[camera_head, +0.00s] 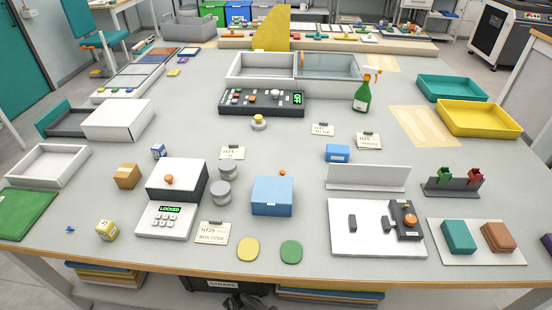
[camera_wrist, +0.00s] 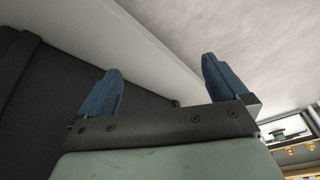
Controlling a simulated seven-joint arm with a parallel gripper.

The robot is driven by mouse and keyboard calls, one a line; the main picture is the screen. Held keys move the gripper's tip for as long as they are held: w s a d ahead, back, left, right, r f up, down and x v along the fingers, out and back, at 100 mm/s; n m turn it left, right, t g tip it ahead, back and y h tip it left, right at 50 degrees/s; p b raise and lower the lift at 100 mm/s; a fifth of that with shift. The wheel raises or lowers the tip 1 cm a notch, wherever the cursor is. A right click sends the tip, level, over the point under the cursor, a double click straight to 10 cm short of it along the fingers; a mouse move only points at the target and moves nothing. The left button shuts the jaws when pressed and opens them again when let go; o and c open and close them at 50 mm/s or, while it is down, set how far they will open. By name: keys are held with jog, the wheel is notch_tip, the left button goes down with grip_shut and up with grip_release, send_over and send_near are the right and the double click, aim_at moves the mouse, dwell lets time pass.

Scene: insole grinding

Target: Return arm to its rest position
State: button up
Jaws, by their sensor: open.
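My gripper (camera_wrist: 161,70) shows in the wrist view as two blue fingers on a dark bar, spread well apart. Nothing is between them. Behind the fingers are a pale ceiling or wall and a dark panel, so my gripper is not facing the tabletop closely. In the head view neither my gripper nor my forearm is seen over the worktable (camera_head: 310,135).
The table holds a locked box with a keypad (camera_head: 165,222), a blue box (camera_head: 272,196), a control panel (camera_head: 262,103), a green spray bottle (camera_head: 362,94), a yellow tray (camera_head: 477,118) and a teal tray (camera_head: 452,88). The table's middle has bare patches.

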jog(key=s+d+r+m+g+h, duration=0.1)
jog(key=s+d+r+m+g, duration=0.15)
jog(key=d, duration=0.85)
jog(key=s+d+r+m+g+h, duration=0.1)
jog(key=d+m+h, duration=0.15)
jog(key=d, duration=0.85)
jog(key=s+d+r+m+g, duration=0.2)
jog(key=s+d+r+m, duration=0.1)
jog(key=s+d, duration=0.3)
jog(key=s+d+r+m+g, duration=0.2)
jog(key=s+d+r, duration=0.3)
jog(key=d, duration=0.6)
jog(key=shift+s+r+m, duration=0.4)
jog(key=shift+s+m, duration=0.1)
jog(key=shift+m, duration=0.4)
jog(key=shift+g, duration=0.25)
jog(key=c, duration=1.1)
